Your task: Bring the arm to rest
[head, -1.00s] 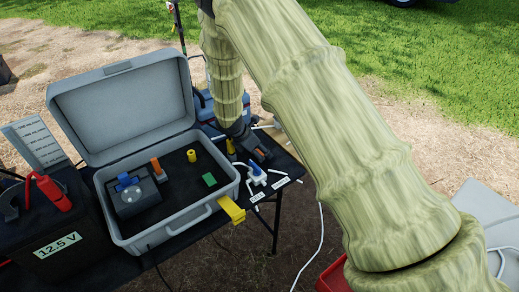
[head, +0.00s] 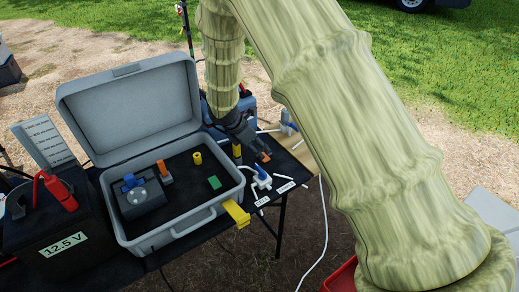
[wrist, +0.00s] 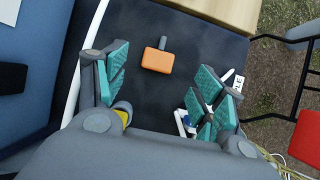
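My arm in its pale green sleeve crosses the head view from top middle to lower right. My gripper (head: 246,136) hangs low over the far right part of the black table, beyond the open grey case. In the wrist view my gripper (wrist: 165,95) is open, its teal-padded fingers wide apart with nothing held between them. An orange block with a dark stem (wrist: 158,60) lies on the table ahead of the fingertips, apart from them; it also shows in the head view (head: 264,156).
The open grey case (head: 180,231) holds a dark device, a yellow cylinder and a green square. A blue-and-white valve (head: 262,178) and labels lie near the table's right edge. A 12.5 V battery (head: 60,235) stands at left. A white tube hangs off the table.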

